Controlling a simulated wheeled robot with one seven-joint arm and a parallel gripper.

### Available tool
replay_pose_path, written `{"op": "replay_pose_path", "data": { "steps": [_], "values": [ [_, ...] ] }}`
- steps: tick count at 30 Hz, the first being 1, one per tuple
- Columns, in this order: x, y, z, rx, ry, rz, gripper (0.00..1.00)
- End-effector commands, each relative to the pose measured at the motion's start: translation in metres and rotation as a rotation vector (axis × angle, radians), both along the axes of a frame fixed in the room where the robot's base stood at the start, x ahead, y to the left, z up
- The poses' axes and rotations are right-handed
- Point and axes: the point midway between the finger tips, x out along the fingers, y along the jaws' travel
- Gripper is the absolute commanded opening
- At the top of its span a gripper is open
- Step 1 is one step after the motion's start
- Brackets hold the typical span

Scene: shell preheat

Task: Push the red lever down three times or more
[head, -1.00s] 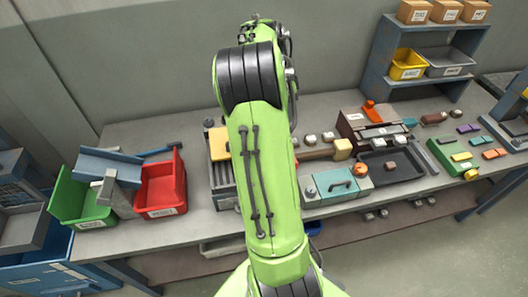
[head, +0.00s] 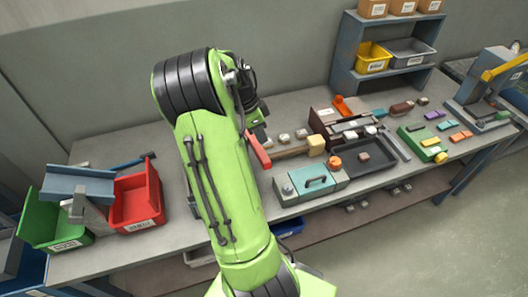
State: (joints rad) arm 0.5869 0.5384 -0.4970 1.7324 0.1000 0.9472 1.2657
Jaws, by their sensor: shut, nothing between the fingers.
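A red bar-like part (head: 258,150), which looks like the red lever, sticks out past the right edge of my green arm, slanting down to the right. Its base and whatever it is mounted on are hidden behind the arm. My arm reaches up across the middle of the head view and bends over at the top. My gripper's fingers do not show; the arm hides them. I cannot tell whether the gripper touches the lever.
Left on the bench stand a green bin (head: 48,228) and a red bin (head: 137,203). A shelf (head: 346,48) stands behind.

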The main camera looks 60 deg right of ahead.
Motion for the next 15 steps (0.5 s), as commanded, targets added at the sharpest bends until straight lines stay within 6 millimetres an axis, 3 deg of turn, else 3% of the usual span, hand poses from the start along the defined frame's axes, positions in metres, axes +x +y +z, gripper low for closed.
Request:
{"op": "replay_pose_path", "data": {
  "steps": [6,15],
  "values": [
    [-0.011,0.001,-0.044,0.004,0.002,0.001,0.00],
    [-0.014,0.004,-0.064,0.001,-0.001,0.002,0.00]
  ]
}}
